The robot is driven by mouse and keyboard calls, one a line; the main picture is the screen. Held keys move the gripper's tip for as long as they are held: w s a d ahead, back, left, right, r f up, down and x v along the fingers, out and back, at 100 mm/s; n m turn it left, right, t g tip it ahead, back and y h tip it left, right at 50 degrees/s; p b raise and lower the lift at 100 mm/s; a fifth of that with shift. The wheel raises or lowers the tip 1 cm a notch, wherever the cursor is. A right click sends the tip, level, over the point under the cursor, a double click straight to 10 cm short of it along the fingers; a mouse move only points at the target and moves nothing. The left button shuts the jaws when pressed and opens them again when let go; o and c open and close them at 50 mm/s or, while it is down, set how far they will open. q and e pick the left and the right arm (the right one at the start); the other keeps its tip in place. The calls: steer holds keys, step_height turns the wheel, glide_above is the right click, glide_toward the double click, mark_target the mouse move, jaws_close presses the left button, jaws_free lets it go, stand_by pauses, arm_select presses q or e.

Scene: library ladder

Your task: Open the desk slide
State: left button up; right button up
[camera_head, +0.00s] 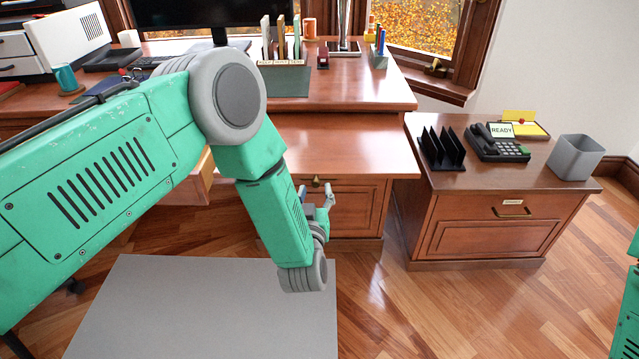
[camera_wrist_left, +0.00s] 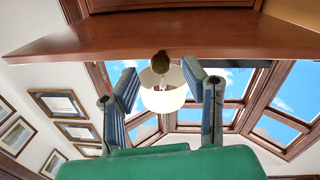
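The desk slide (camera_head: 335,148) is a flat reddish-brown board projecting in front of the raised desk top. A small round brass knob (camera_head: 317,182) sits on its front edge. In the left wrist view, the underside of the board (camera_wrist_left: 160,32) juts out from the wooden cabinet, and the knob (camera_wrist_left: 161,62) shows between my finger pads. My left gripper (camera_head: 317,196) is open just in front of the knob, one finger on either side; its fingers (camera_wrist_left: 161,82) appear apart from it, though exact contact cannot be told. My forearm hides the board's left part. My right gripper is out of view.
A side cabinet (camera_head: 500,208) on the right holds a phone (camera_head: 497,147), a black file rack (camera_head: 440,150) and a grey bin (camera_head: 575,157). A light wood drawer (camera_head: 200,180) stands partly out behind my left arm. The wooden floor (camera_head: 450,305) in front is clear.

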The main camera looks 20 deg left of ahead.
arm_select(q)
steer(key=v, duration=0.8)
steer(key=shift+d, duration=0.2)
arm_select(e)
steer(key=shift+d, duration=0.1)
arm_select(q)
steer(key=shift+s, duration=0.1)
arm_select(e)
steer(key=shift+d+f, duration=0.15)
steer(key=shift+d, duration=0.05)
arm_select(q)
steer(key=s+a+f+m+g+h+p, duration=0.35)
steer(key=s+a+f+g, duration=0.25)
steer(key=s+f+g, duration=0.55)
steer(key=s+a+g, duration=0.2)
steer(key=s+a, duration=0.1)
steer(key=s, duration=0.7)
steer(key=s+a+r+m+g, duration=0.1)
steer(key=s+a+g, duration=0.2)
steer(key=s, duration=0.7)
steer(key=shift+s, duration=0.2)
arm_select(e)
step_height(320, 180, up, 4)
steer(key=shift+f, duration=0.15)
arm_select(q)
steer(key=shift+a+g, duration=0.2)
steer(key=shift+g, duration=0.05)
